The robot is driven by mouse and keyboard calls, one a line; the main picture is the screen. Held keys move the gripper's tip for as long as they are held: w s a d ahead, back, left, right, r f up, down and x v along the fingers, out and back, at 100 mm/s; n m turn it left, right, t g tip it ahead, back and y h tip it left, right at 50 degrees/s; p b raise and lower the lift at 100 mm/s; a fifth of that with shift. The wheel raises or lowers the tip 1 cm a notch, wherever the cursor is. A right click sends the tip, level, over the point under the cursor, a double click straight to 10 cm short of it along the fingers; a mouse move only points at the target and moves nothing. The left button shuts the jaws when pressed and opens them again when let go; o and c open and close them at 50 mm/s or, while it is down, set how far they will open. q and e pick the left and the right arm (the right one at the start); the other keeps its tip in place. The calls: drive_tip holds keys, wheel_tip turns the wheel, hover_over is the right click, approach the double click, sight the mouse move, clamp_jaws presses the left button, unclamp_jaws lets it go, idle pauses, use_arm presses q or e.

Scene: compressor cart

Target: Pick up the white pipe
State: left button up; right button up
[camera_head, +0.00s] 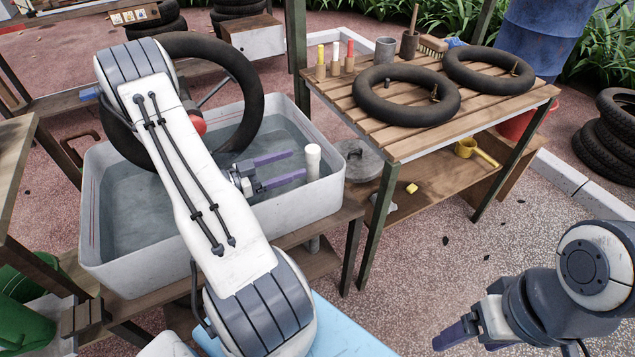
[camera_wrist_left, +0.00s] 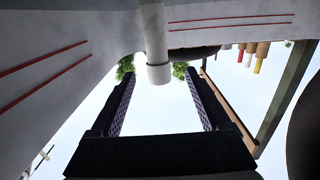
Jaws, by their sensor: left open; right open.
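The white pipe (camera_head: 313,161) stands upright at the right end of the grey water basin (camera_head: 318,198), its lower part hidden by the basin wall. My left gripper (camera_head: 298,163) is open, with its purple fingers inside the basin pointing right at the pipe. In the left wrist view the pipe (camera_wrist_left: 156,45) appears between the tips of the open fingers (camera_wrist_left: 160,73), in line with the gap. My right gripper (camera_head: 464,343) is open and empty over the ground at the lower right, far from the pipe.
A black tire (camera_head: 252,100) leans in the basin behind my left arm. A slatted wooden table (camera_head: 400,147) on the right holds two inner tubes (camera_head: 405,95), coloured markers (camera_head: 335,58) and a grey cup (camera_head: 385,50). A metal lid (camera_head: 358,160) lies just right of the basin.

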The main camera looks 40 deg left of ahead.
use_arm(q)
drive_tip(key=x, duration=0.9)
drive_tip(key=shift+w+d+b, duration=0.2)
drive_tip(key=shift+d+b, duration=0.05)
drive_tip(key=shift+b, duration=0.05)
clamp_jaws()
